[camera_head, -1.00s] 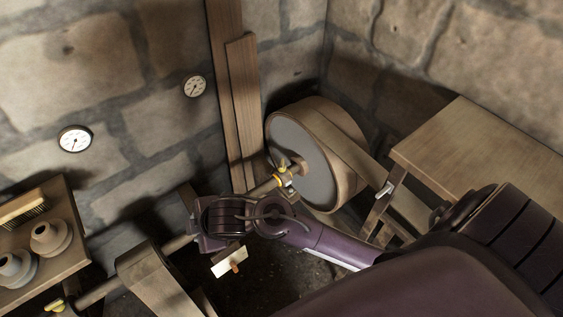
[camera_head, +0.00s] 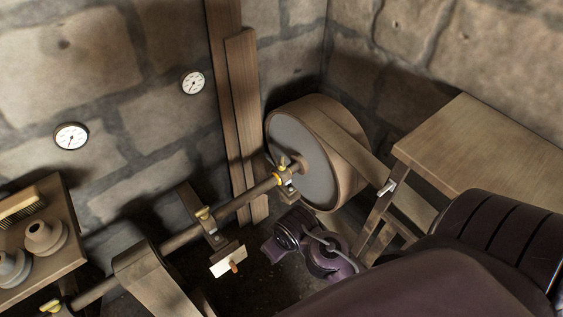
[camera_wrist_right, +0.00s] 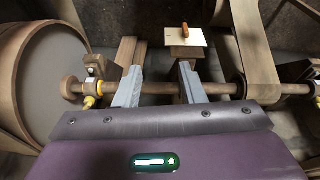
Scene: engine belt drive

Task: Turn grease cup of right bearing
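In the wrist view the same bearing (camera_wrist_right: 92,88) is left of my fingers, next to the pulley. My right gripper (camera_wrist_right: 160,85) is open, its two grey fingers apart with nothing held between them. Its fingertips are near the shaft (camera_wrist_right: 160,88) and apart from the bearing. My left gripper is not in view.
The large pulley (camera_head: 301,168) carries a belt toward the wooden table (camera_head: 485,150) at right. A shelf with pots (camera_head: 45,275) is at left. Two gauges hang on the stone wall.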

